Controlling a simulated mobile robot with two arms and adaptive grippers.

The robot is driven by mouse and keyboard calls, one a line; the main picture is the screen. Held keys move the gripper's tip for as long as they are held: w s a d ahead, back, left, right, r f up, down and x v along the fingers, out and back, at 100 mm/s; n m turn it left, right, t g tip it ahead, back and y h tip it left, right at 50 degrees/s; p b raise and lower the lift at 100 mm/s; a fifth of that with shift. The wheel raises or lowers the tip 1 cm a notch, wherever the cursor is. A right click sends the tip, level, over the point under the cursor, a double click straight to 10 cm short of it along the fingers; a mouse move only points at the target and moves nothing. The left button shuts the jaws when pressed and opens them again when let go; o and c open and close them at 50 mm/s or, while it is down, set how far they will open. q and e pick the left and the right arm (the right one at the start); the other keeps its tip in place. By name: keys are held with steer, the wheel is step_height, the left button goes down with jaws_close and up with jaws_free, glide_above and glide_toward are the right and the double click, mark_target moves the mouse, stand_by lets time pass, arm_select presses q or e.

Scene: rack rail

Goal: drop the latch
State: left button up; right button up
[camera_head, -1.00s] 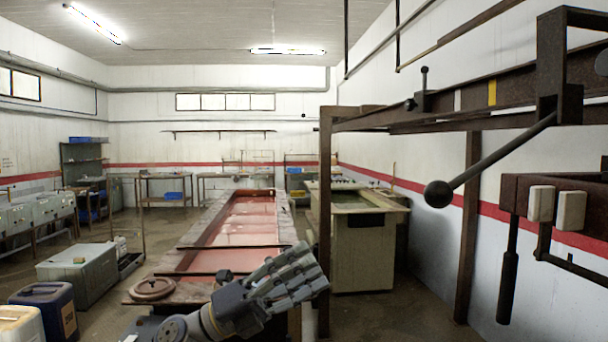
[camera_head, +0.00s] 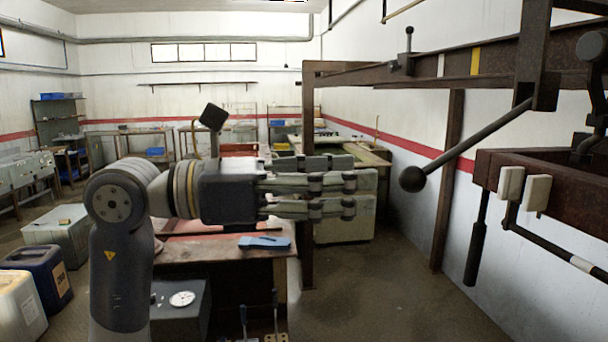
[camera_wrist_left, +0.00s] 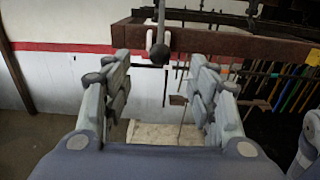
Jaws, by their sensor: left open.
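A long dark lever (camera_head: 470,148) slants down to the left from a bracket on the rusty rail and ends in a black ball (camera_head: 412,179). A small upright handle with a knob (camera_head: 408,48) stands on the rail; I cannot tell which one is the latch. My left gripper (camera_head: 362,190) is open and empty, its fingers pointing right, with a gap between them and the ball. In the left wrist view the open left gripper (camera_wrist_left: 160,72) shows fingers either side of a dark ball (camera_wrist_left: 158,54), which appears ahead, apart from them. My right gripper is not in view.
The rusty rail (camera_head: 455,62) carries a white and a yellow mark. A rusty box beam (camera_head: 545,195) with white blocks (camera_head: 523,187) and a hanging dark handle (camera_head: 477,240) is at right. A post (camera_head: 308,240) stands behind the fingers. Floor below the lever is clear.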

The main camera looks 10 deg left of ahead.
mark_target(401, 174)
arm_select(q)
steer(key=x, duration=0.7)
steer(key=shift+w+d, duration=0.1)
steer(key=shift+d, duration=0.15)
steer(key=c, duration=1)
steer(key=shift+o, duration=0.2)
steer(key=shift+f, duration=0.1)
